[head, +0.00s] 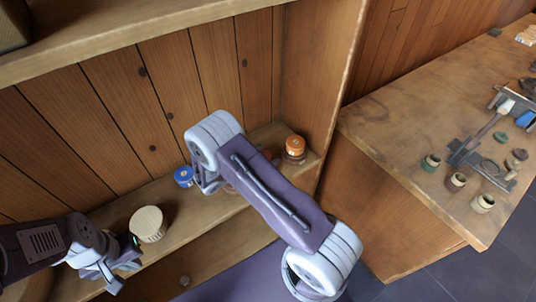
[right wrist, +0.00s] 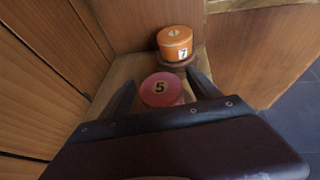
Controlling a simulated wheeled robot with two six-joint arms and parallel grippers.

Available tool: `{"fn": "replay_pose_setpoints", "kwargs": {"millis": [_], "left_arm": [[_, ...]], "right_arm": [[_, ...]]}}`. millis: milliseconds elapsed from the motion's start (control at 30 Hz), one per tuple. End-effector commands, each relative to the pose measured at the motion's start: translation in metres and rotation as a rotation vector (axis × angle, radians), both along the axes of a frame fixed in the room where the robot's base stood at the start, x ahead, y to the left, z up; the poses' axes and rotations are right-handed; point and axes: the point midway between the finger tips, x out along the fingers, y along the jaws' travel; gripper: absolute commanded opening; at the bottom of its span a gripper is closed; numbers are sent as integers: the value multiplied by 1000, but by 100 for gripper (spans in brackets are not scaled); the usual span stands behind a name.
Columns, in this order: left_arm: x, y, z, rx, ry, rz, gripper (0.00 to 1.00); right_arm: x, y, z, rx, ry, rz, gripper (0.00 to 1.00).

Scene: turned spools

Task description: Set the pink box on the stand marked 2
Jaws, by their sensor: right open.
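The pink box (right wrist: 161,90), a short round one with a dark 5 on a yellow spot on its lid, stands on the shelf in the right wrist view. My right gripper (right wrist: 161,80) is open, with one finger on each side of the pink box. I cannot tell whether they touch it. In the head view my right arm covers most of that place, and the right gripper (head: 208,182) is partly hidden. My left gripper (head: 115,270) is low at the left, beside a pale round wooden piece (head: 148,224). I can read no stand marked 2.
An orange box (right wrist: 175,40) marked 7 sits on a brown stand (right wrist: 178,63) just beyond the pink box, near the shelf's end wall. A blue box (head: 184,176) stands left of my right gripper. A workbench (head: 400,120) with tools and small pots is at the right.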

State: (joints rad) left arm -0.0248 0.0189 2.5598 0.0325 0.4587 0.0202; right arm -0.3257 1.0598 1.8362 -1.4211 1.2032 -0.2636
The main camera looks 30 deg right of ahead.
Motion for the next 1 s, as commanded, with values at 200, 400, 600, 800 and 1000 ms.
{"fn": "replay_pose_setpoints", "kwargs": {"millis": [200, 400, 600, 800, 1000], "left_arm": [[0, 0, -6, 0, 0, 0, 0], [0, 0, -8, 0, 0, 0, 0], [0, 0, -8, 0, 0, 0, 0], [0, 0, -7, 0, 0, 0, 0], [0, 0, -8, 0, 0, 0, 0]], "right_arm": [[-14, 53, 21, 3, -4, 6, 72], [-23, 84, 35, 2, -3, 3, 72], [-26, 91, 39, 2, 0, 0, 72], [-88, 63, 37, 307, -83, -355, 72], [-172, 90, 40, 877, -477, -1113, 72]]}}
